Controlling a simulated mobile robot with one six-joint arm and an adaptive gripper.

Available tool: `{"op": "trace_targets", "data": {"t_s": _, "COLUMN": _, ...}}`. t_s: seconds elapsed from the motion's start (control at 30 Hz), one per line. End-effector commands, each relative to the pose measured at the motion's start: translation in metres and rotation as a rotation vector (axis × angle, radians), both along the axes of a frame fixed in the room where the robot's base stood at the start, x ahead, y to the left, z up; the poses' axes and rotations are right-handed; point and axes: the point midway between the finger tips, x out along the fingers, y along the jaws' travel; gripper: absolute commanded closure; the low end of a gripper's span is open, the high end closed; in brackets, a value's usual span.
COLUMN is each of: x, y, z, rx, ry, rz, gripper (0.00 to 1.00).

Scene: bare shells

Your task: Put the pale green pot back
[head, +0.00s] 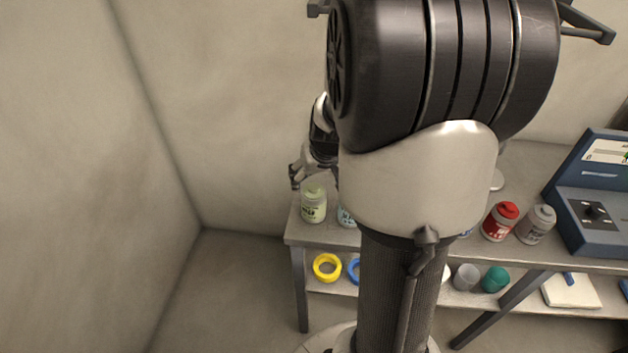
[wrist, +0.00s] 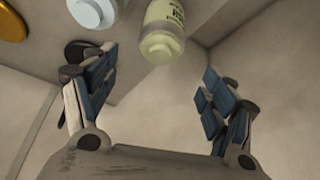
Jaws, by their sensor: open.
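The pale green pot (head: 313,206) stands upright at the left end of the bench top in the head view. It also shows in the wrist view (wrist: 162,32), at the top, beyond and between the spread fingers and apart from them. My gripper (head: 310,176) is just above and behind the pot in the head view. In the wrist view my gripper (wrist: 160,100) is open with nothing between its fingers. A pale blue pot (head: 346,217) stands right beside the green one, partly hidden by my arm; it also shows in the wrist view (wrist: 96,12).
A red pot (head: 500,222), a grey pot (head: 536,224) and a blue device (head: 595,200) stand on the bench (head: 292,228) to the right. The lower shelf holds a yellow ring (head: 327,267), a grey cup (head: 466,277) and a green cup (head: 495,279). My arm hides the bench's middle.

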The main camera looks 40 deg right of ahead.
Motion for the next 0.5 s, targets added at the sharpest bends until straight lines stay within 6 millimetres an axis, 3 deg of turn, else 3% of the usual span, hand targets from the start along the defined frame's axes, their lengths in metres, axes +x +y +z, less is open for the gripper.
{"op": "trace_targets", "data": {"t_s": 0.07, "x": -0.001, "y": 0.006, "z": 0.008, "rx": 0.001, "ry": -0.002, "rz": 0.008, "gripper": 0.23}}
{"op": "trace_targets", "data": {"t_s": 0.17, "x": -0.002, "y": 0.032, "z": 0.027, "rx": 0.001, "ry": -0.007, "rz": 0.048, "gripper": 0.23}}
{"op": "trace_targets", "data": {"t_s": 0.33, "x": -0.026, "y": 0.12, "z": 0.077, "rx": 0.009, "ry": -0.014, "rz": 0.185, "gripper": 0.23}}
{"op": "trace_targets", "data": {"t_s": 0.5, "x": -0.084, "y": 0.201, "z": 0.111, "rx": 0.012, "ry": -0.005, "rz": 0.328, "gripper": 0.23}}
